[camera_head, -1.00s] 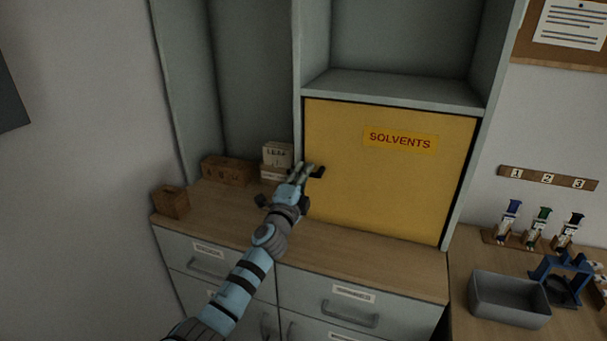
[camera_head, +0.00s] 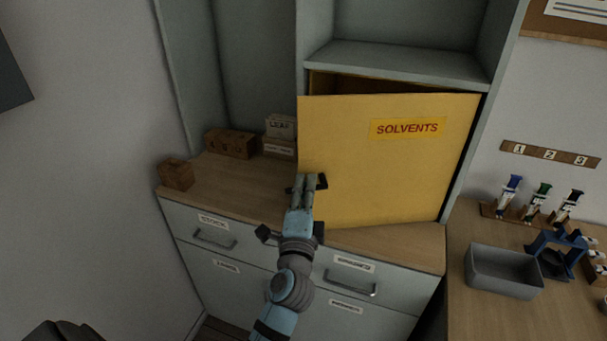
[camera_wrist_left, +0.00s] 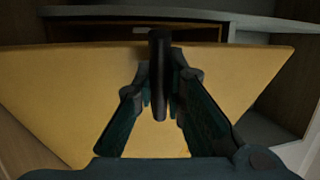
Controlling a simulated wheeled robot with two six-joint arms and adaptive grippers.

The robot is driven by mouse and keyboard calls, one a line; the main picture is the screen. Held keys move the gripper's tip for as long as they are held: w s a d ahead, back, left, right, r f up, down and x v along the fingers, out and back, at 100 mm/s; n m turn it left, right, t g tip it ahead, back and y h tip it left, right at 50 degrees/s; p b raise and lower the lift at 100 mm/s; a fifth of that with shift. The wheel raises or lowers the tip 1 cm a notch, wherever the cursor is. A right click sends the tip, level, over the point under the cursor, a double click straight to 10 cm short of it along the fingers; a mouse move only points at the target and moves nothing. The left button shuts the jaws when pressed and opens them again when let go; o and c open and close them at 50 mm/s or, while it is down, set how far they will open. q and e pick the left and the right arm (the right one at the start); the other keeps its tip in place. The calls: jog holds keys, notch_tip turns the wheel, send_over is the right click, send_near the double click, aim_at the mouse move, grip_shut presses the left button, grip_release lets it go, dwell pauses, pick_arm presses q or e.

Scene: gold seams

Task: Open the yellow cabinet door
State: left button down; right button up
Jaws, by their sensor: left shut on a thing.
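The yellow cabinet door (camera_head: 400,170), labelled SOLVENTS, stands partly open, with its left edge swung out from the cabinet and its right edge still at the frame. A dark gap shows above its top edge. My left gripper (camera_head: 307,184) is shut on the door's dark handle (camera_head: 321,181) near the left edge. In the left wrist view the handle (camera_wrist_left: 158,75) sits between the two fingers of the left gripper (camera_wrist_left: 160,100), with the yellow door (camera_wrist_left: 70,90) behind it. My right gripper is not in view.
Wooden boxes (camera_head: 230,143) and a small labelled card box (camera_head: 280,135) stand on the counter (camera_head: 235,180) left of the door. A grey bin (camera_head: 503,272), a blue stand (camera_head: 556,250) and several vials are on the right bench. Drawers with handles lie below.

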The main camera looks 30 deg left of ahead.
pick_arm(q)
jog(key=c, duration=1.6)
grip_release()
jog(key=shift+r, duration=0.1)
jog(key=shift+c, duration=0.2)
jog(key=shift+d, duration=0.1)
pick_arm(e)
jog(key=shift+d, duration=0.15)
